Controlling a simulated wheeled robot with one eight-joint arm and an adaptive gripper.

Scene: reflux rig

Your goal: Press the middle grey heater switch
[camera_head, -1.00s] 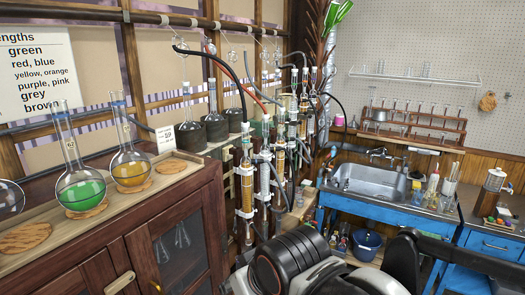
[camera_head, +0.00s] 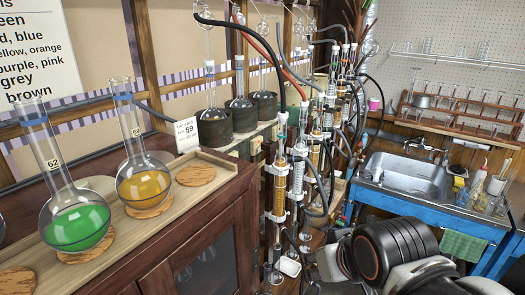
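Three dark heater pots stand in a row on the shelf of the rig: a near one (camera_head: 211,127), a middle one (camera_head: 243,115) and a far one (camera_head: 265,105). Each holds a round flask with a long neck. Small pale shapes (camera_head: 257,144) show along the shelf front below the pots. They are too small to tell whether they are the grey switches, and I cannot pick out the middle one. Part of my arm, with black rings and grey links, fills the lower right. My gripper's fingertips are not seen.
A wooden cabinet (camera_head: 215,235) with green (camera_head: 78,228) and yellow (camera_head: 145,187) flasks stands at the left front. Glass columns and hoses crowd right of the pots. A blue-framed sink (camera_head: 405,178) is at the right.

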